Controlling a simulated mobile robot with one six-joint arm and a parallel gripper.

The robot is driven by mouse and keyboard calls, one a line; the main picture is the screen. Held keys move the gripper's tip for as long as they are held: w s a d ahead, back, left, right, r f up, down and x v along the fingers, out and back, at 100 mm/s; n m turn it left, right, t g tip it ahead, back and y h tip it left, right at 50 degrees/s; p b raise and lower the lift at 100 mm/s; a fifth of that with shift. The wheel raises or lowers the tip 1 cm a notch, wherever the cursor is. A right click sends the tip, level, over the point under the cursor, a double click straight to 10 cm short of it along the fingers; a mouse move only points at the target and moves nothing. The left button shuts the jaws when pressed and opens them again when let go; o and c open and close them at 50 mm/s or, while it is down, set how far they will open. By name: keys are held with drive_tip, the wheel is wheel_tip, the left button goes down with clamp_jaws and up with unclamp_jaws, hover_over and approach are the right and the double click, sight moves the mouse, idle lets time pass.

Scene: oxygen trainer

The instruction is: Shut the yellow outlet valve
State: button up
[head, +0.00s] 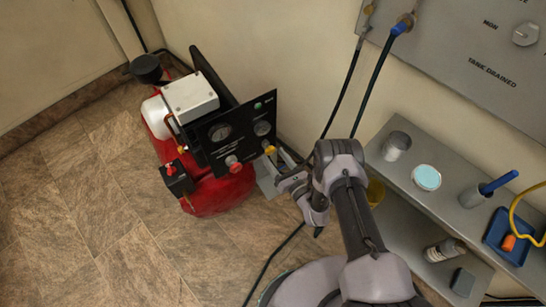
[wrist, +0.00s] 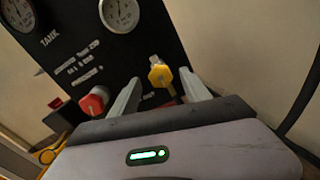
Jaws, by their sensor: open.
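The yellow outlet valve (wrist: 161,76) sits on the black gauge panel of the red compressor. In the wrist view it shows just beyond and between the two fingers of my gripper (wrist: 163,92). The fingers are open, one on each side of it, and I cannot tell whether either touches it. In the head view the yellow valve (head: 269,148) is at the panel's lower right, with my gripper (head: 278,165) close beside it. A red knob (wrist: 95,101) is left of the fingers in the wrist view.
The red compressor tank (head: 215,195) stands on the tiled floor by the wall. A grey shelf (head: 450,205) with a can (head: 396,145), cups and a blue tray (head: 506,236) is at the right. Dark hoses hang behind my arm. The floor at left is clear.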

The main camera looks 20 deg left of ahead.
drive_tip(key=shift+x, duration=0.95)
clamp_jaws()
drive_tip(key=shift+d, duration=0.1)
